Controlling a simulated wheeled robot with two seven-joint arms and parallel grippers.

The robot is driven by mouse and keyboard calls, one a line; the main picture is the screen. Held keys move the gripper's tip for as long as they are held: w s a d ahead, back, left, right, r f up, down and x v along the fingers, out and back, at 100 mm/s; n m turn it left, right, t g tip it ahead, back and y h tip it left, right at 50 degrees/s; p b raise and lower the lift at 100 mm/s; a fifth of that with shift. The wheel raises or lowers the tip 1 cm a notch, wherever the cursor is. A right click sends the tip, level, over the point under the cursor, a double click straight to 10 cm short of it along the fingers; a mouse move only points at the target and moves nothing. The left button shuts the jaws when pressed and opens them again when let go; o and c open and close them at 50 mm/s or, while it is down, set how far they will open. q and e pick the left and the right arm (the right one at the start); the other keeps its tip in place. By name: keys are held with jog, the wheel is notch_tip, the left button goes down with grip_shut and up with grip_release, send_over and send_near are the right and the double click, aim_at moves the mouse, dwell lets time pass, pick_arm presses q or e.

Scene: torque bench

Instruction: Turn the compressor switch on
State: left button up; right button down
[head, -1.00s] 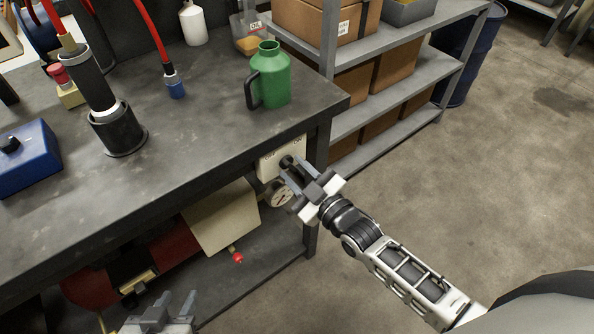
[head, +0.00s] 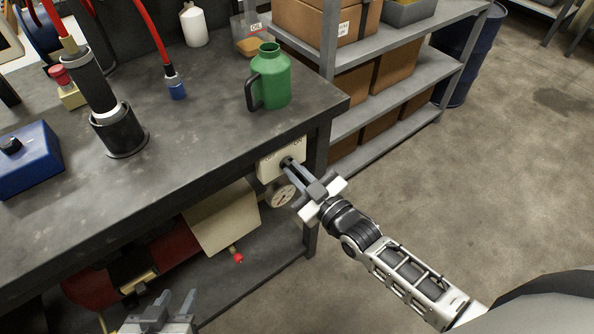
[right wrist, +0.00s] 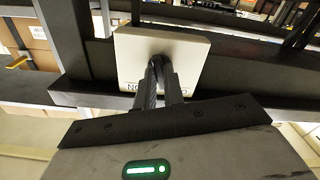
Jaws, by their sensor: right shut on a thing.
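The compressor switch is a pale box (head: 271,168) on the front of the bench under its right corner, with OFF lettering on the left and ON on the right. Its dark knob is mostly hidden by my right gripper (head: 289,164), whose fingers are shut on it. In the right wrist view the pale switch box (right wrist: 190,55) lies straight ahead, and the fingers of my right gripper (right wrist: 160,72) meet at its front, covering part of the lettering. Which way the knob points cannot be told. My left gripper (head: 176,304) is at the bottom edge of the head view, fingers apart and empty.
A round gauge (head: 283,196) sits just below the switch. A red compressor tank (head: 170,255) lies under the bench (head: 200,120). A green jug (head: 271,78) stands on top near the corner. Grey shelves (head: 400,80) with boxes stand behind. The floor at right is clear.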

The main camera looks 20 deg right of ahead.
jog(key=m, duration=0.5)
jog(key=shift+m+p, duration=0.3)
jog(key=shift+p, duration=0.05)
jog(key=shift+m, duration=2.2)
jog(key=c, duration=1.5)
grip_release()
jog(key=v, duration=1.6)
jog(key=shift+b, duration=0.3)
jog(key=shift+a, duration=0.1)
